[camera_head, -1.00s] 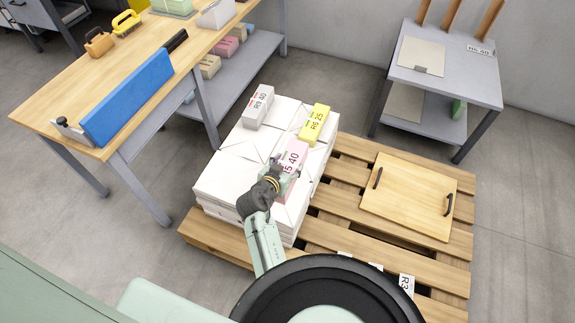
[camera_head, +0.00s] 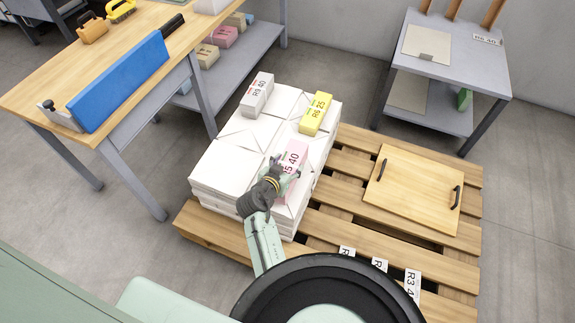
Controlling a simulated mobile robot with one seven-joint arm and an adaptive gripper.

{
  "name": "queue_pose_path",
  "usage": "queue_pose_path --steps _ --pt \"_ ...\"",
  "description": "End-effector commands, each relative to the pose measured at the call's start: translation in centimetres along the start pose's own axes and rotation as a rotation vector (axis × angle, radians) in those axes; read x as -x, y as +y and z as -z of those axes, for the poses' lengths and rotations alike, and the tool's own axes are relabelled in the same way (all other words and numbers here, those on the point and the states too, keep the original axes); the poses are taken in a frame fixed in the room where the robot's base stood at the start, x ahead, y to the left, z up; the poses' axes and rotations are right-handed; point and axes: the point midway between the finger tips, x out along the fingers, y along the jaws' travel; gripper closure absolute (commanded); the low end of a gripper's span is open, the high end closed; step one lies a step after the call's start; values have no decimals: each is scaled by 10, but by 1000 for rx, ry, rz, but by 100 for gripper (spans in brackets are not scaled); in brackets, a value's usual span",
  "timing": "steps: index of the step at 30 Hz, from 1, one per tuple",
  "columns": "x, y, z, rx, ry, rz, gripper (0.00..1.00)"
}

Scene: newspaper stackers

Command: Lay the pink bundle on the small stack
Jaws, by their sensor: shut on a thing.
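The pink bundle (camera_head: 296,154), marked with a black number, is at the right side of the white paper stack (camera_head: 232,163) on the pallet. My gripper (camera_head: 284,171) is shut on its near end. I cannot tell whether the bundle rests on the stack or is held just above it. A grey bundle (camera_head: 258,95) and a yellow bundle (camera_head: 316,113) lie on the far part of the stack. I cannot tell whether this is the small stack; no other paper stack shows on the pallet.
A wooden board with two handles (camera_head: 413,188) lies on the right of the pallet (camera_head: 345,211). Labels stand at its near edge. A workbench (camera_head: 110,58) with a blue bar is on the left, with bundles on a lower shelf. A grey side table (camera_head: 455,70) is back right.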

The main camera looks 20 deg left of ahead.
Motion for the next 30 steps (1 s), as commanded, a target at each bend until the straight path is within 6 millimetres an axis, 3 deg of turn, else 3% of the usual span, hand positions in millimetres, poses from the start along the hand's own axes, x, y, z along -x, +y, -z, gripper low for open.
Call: queue_pose_path --steps 24,25,30 --pt "-6 -1 -8 -2 7 2 100" --pt "-5 -1 -7 -2 7 2 42" --pt "-6 -1 -8 -1 5 2 30"
